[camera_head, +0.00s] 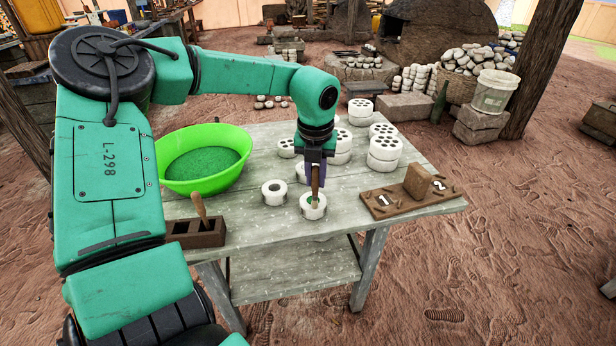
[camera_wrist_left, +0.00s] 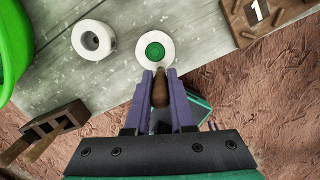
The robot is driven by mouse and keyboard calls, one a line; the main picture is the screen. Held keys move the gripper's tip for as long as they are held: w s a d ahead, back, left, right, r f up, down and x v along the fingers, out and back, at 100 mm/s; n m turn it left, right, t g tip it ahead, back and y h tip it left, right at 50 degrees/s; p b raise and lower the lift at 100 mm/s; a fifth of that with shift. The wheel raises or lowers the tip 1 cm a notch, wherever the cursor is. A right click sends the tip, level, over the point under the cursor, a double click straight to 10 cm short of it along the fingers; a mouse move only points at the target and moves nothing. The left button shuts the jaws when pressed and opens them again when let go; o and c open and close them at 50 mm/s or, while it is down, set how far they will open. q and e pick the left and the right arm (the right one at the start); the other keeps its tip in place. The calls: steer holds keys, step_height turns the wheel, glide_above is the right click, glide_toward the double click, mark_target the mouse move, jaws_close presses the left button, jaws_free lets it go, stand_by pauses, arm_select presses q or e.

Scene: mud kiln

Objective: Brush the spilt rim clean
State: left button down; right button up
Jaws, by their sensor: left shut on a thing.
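A white ring-shaped piece (camera_head: 313,212) stands near the table's front edge, with green in its middle. In the left wrist view the same white piece (camera_wrist_left: 170,43) shows a round green centre. My left gripper (camera_head: 317,180) is directly above it, its purple fingers shut on a tool with a brown wooden handle (camera_wrist_left: 159,92). The tool points down at the white piece; its lower end is largely hidden, so I cannot tell whether it touches the rim. A second white ring (camera_head: 274,191) stands just to the left, its hole empty of green. My right gripper is not in view.
A bright green basin (camera_head: 190,184) holding green material stands at the table's left. A brown slotted block (camera_head: 183,233) with an upright wooden handle (camera_head: 200,207) is at the front left. A wooden board (camera_head: 437,199) lies right; white holed cylinders (camera_head: 385,149) stand behind.

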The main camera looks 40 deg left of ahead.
arm_select(q)
steer(key=shift+w+d, duration=0.1)
steer(key=shift+d, duration=0.05)
steer(key=shift+r, duration=0.15)
step_height(320, 180, up, 8)
steer(key=p, duration=0.5)
stand_by(0.6)
